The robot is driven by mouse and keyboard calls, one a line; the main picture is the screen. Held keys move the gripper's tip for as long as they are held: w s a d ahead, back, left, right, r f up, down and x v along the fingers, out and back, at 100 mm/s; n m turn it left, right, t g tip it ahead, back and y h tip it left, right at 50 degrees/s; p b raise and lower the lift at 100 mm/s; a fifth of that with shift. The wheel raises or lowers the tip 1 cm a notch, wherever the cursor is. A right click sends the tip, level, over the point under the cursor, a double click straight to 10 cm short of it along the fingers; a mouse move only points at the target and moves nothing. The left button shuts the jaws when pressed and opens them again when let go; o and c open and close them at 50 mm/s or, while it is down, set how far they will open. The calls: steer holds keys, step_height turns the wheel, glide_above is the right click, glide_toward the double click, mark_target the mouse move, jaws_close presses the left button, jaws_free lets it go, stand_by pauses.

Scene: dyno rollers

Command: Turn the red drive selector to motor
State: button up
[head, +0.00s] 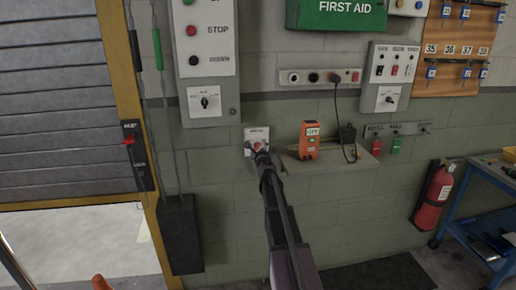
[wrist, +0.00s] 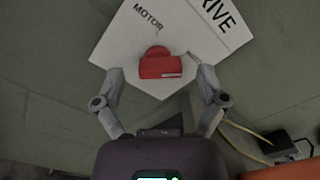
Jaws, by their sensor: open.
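The red drive selector (wrist: 160,66) sits on a white plate (wrist: 135,45) printed MOTOR and DRIVE in the wrist view. Its bar lies nearly level there, with a pale mark toward its right end. The MOTOR label is above it, slightly left. I cannot tell which label the selector points to. In the head view the selector (head: 258,145) shows small on its wall plate (head: 250,134), partly hidden by my gripper (head: 263,157). In the wrist view my gripper (wrist: 160,84) is open, one finger on each side of the bar. Contact is not clear.
To the right, a small shelf (head: 330,165) holds an orange handheld device (head: 309,140) and a dark charger with a cable. A grey STOP control box (head: 207,60) is above left. A red fire extinguisher (head: 434,197) and blue cart (head: 480,215) stand farther right.

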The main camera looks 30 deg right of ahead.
steer(key=shift+w+d, duration=0.2)
steer(key=shift+w, duration=0.45)
steer(key=c, duration=1.2)
steer(key=shift+o, duration=0.2)
